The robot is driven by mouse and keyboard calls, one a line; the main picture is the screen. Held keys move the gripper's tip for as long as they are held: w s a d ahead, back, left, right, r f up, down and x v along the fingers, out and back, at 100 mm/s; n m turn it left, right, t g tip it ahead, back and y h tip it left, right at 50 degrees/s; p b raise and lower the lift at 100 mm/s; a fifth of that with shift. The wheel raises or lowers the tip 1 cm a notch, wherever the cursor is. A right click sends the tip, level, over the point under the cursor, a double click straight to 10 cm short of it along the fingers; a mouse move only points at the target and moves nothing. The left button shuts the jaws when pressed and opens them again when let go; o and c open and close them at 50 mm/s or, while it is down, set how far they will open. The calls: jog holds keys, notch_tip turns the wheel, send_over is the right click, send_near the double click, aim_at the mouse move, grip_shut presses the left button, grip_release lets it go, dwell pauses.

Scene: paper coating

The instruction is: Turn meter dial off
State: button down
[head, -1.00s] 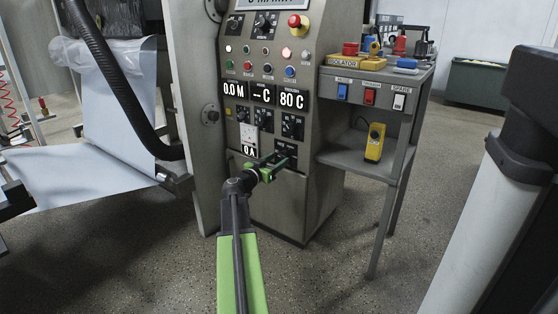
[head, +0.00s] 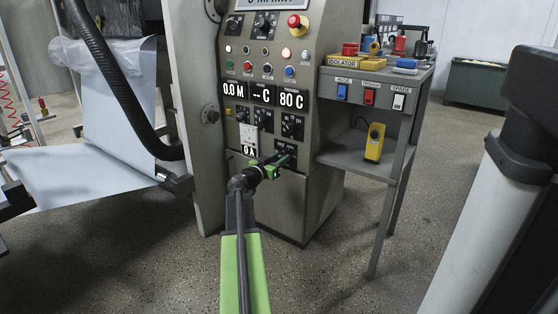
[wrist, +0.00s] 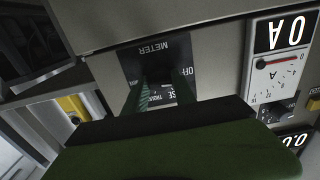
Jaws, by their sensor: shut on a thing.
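The meter dial's black plate (wrist: 150,50) shows upside down in the wrist view, with METER printed along one edge and OFF at its right side. In the head view the plate (head: 287,146) is low on the grey control cabinet. My green gripper (head: 282,162) reaches it from the front left. In the wrist view its two fingers (wrist: 162,92) are shut on the dial knob (wrist: 158,75). The fingers and green gripper body hide much of the knob and lower lettering, so I cannot tell where its pointer stands.
The ammeter (wrist: 277,75) beside the plate has a 0 A readout. Other dials, buttons and a red emergency stop (head: 297,22) are above. A grey side table (head: 345,160) stands right of the cabinet, with a yellow handset (head: 375,142) on its shelf. Floor between is clear.

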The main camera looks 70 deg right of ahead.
jog(key=shift+w+n, duration=0.2)
jog(key=shift+n, duration=0.8)
jog(key=c, duration=1.1)
grip_release()
jog(key=shift+o, duration=0.3)
jog(key=shift+s, duration=0.1)
jog(key=v, duration=1.7)
jog(key=shift+a, duration=0.25)
